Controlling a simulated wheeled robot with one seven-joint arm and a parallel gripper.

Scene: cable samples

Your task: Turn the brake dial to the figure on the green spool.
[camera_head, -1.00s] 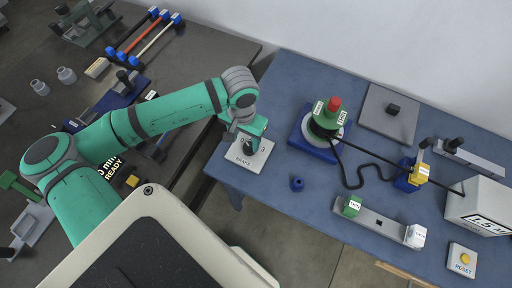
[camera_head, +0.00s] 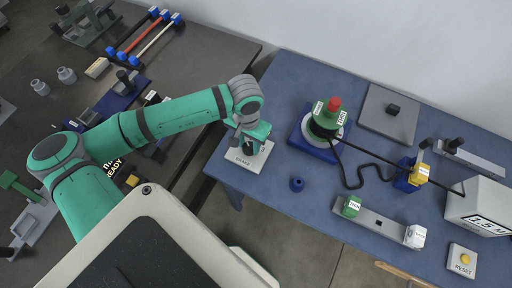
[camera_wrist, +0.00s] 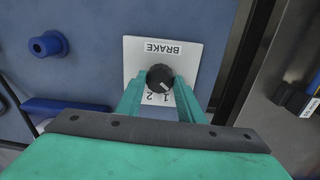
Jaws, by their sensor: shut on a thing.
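The brake dial (camera_wrist: 160,77) is a round black knob on a white plate marked BRAKE (camera_wrist: 185,55). The figures 1 and 2 show below the knob in the wrist view; other figures are hidden or unclear. A pale mark on the knob points toward its lower right. My gripper (camera_wrist: 159,82) is shut on the knob, one green finger on each side. In the head view my gripper (camera_head: 253,140) hides most of the dial above the plate (camera_head: 240,168). The green spool (camera_head: 323,119) stands on a blue base with a red cap on top. Its white labels are too small to read.
A blue knob-like piece (camera_head: 297,184) lies on the blue table near the dial plate. A black cable runs from the spool past a yellow-topped blue block (camera_head: 415,175) to a grey box reading 1.5 M (camera_head: 480,205). A RESET button (camera_head: 465,258) is at the front right.

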